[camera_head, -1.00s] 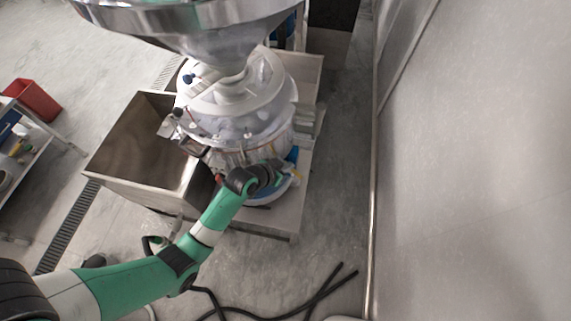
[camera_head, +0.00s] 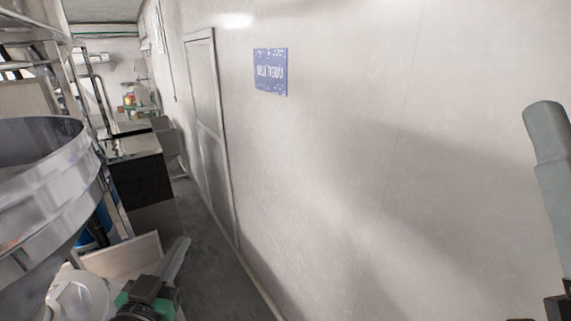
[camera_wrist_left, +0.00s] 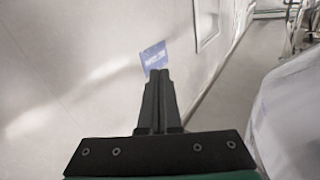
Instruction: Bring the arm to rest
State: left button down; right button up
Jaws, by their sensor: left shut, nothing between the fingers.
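My left gripper (camera_wrist_left: 160,75) shows clearly in the left wrist view. Its two dark fingers are together with nothing between them, and they point up toward the pale wall (camera_wrist_left: 75,75) with the blue sign (camera_wrist_left: 154,57) beyond the tips. In the head view, green and black parts of my left arm and gripper (camera_head: 150,292) show at the bottom left, beside the machine; the fingers cannot be made out clearly there. My right gripper is not in view.
The machine's large metal hopper (camera_head: 40,190) fills the left edge of the head view. A dark cabinet (camera_head: 140,180) stands behind it. The long wall (camera_head: 350,190) bears a blue sign (camera_head: 270,72) and a door (camera_head: 205,90). A narrow strip of floor (camera_head: 205,235) between is clear.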

pick_arm(q)
jog(key=s+d+r+t+h, duration=0.1)
jog(key=s+r+t, duration=0.15)
jog(key=r, duration=0.55)
jog(key=s+d+r+t, duration=0.2)
jog(key=s+r, duration=0.1)
jog(key=r, duration=0.4)
jog(key=s+r+n+t, duration=0.1)
jog(key=s+r+t, duration=0.3)
jog(key=s+r, duration=0.8)
jog(key=shift+s+a+r+t, duration=0.3)
jog(key=shift+s+r+t, duration=0.05)
jog(key=shift+r, duration=0.45)
